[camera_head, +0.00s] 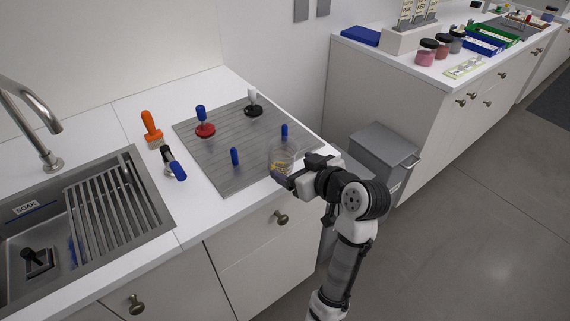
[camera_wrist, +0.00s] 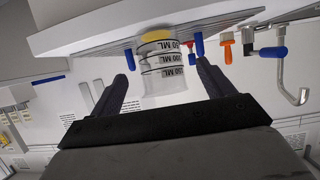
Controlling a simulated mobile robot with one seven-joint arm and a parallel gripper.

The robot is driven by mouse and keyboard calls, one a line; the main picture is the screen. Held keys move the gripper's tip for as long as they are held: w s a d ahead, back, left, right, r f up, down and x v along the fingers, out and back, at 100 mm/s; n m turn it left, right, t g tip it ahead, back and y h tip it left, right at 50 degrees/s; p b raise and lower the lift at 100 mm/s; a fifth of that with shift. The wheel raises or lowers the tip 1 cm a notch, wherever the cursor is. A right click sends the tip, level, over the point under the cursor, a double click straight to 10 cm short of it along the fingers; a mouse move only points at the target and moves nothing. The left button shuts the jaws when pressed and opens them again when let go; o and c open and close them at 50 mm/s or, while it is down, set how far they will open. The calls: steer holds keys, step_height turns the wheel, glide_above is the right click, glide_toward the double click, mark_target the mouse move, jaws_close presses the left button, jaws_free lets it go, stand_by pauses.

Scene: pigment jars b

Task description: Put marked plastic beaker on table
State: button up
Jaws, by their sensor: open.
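The marked plastic beaker (camera_head: 283,156) is clear with a yellow patch low in it. It stands upright at the front right edge of a grey ridged mat on the white counter (camera_head: 204,200). In the wrist view the beaker (camera_wrist: 163,62) appears upside down, with black ML markings. My gripper (camera_head: 287,176) is at the beaker's near side. In the wrist view my gripper (camera_wrist: 160,80) is open, with one dark finger on each side of the beaker. I cannot tell whether either finger touches it. No separate table can be made out.
The grey mat (camera_head: 205,150) also bears blue, red and white-handled tools. An orange-handled tool (camera_head: 151,126) lies left of it. The sink (camera_head: 130,225) is at the left. A grey bin (camera_head: 383,150) stands right of the counter. Several jars (camera_head: 426,52) stand on the far counter.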

steer(key=v, duration=0.5)
steer(key=shift+s+d+r+b, duration=0.1)
steer(key=shift+s+d+b, duration=0.1)
steer(key=shift+s+b, duration=0.1)
steer(key=shift+w, duration=0.1)
